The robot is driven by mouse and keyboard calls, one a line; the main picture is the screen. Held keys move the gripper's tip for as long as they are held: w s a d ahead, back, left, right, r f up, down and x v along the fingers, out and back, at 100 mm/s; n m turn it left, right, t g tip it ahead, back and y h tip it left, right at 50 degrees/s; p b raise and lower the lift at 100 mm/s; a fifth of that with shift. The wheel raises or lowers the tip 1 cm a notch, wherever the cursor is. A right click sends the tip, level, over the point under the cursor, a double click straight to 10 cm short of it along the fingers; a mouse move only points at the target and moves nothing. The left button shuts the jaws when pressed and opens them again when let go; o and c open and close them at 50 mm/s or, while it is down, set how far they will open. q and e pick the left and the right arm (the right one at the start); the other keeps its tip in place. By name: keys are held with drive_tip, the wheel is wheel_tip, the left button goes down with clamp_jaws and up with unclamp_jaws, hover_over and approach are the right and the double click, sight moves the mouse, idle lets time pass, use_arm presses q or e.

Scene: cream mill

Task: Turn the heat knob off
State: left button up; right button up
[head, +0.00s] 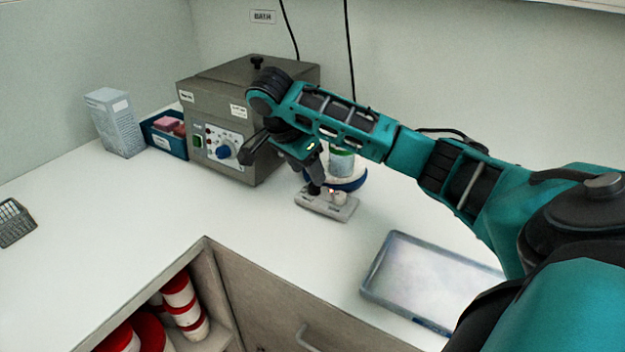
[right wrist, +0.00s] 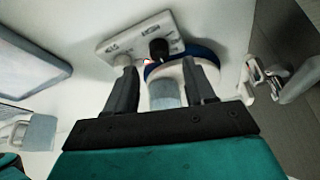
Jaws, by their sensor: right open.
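A small light-grey control panel (head: 327,205) sticks out from the front of a round blue-rimmed base (head: 350,183). It bears a black knob (head: 314,188) and a pale knob (head: 340,198). In the right wrist view the black knob (right wrist: 158,48) and the pale knob (right wrist: 122,61) stand side by side on the panel; their labels are too small to read. A jar with a green band (head: 342,161) stands on the base. My right gripper (head: 284,166) is open and empty above the panel area. In the right wrist view its fingers (right wrist: 158,70) point towards the knobs, apart from them.
A grey bath unit (head: 243,100) with a blue knob (head: 222,151) stands close on the left. A blue bin (head: 165,140) and a pale carton (head: 115,122) are beyond it. A shallow tray (head: 371,283) lies front right. The counter's left middle is clear. Red-lidded tubs (head: 183,302) sit below.

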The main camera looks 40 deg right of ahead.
sight(314, 188)
drive_tip(key=shift+x, duration=2.3)
clamp_jaws()
